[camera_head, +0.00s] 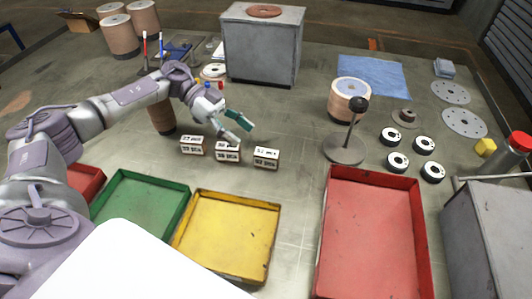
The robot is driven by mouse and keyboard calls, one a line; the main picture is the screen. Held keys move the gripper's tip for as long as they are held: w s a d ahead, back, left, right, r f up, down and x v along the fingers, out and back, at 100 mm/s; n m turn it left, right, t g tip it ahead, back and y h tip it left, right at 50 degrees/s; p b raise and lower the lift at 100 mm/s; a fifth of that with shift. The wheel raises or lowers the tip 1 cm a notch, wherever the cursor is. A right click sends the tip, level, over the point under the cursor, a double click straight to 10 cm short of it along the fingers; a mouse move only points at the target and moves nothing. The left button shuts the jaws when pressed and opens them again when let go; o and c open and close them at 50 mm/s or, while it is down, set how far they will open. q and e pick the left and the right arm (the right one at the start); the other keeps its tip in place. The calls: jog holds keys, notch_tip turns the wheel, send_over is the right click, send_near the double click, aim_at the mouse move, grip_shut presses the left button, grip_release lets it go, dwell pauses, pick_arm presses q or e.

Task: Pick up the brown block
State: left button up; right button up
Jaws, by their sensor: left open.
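My left gripper (243,131) reaches in from the left over the table (300,200), with its fingers apart and nothing seen between them. Its tips are just above or behind a row of small blocks with white, number-marked faces and brownish edges. These are the left block (192,146), the middle block (228,152) and the right block (266,158). The tips are closest to the middle block; I cannot tell whether they touch it. No plain brown block stands out. A brown cylinder (162,117) stands partly hidden behind my left arm. My right gripper is not in view.
Green (186,217), yellow (268,245) and red (322,235) trays line the front. A grey box (264,50) stands behind. A black-knobbed stand (345,148), a brown roll (346,108) and several black-and-white rings (397,162) are right of the blocks.

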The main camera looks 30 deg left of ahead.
aim_at(263, 150)
pick_arm(q)
jog(key=x, duration=0.3)
jog(key=shift+w+d+f, duration=0.1)
jog(key=shift+d+f, duration=0.1)
jog(key=shift+d+f+p, duration=0.25)
jog(key=shift+d+p, duration=0.15)
jog(key=shift+d, duration=0.1)
jog(key=p+x, duration=0.1)
jog(key=x, duration=0.2)
jog(key=shift+w+d+f, duration=0.15)
jog(key=shift+d+f, duration=0.35)
jog(key=shift+d, duration=0.05)
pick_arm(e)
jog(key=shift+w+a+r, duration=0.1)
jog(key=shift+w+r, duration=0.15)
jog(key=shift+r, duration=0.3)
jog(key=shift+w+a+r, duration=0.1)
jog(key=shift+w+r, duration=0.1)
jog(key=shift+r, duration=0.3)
pick_arm(q)
jog(key=shift+c, duration=0.4)
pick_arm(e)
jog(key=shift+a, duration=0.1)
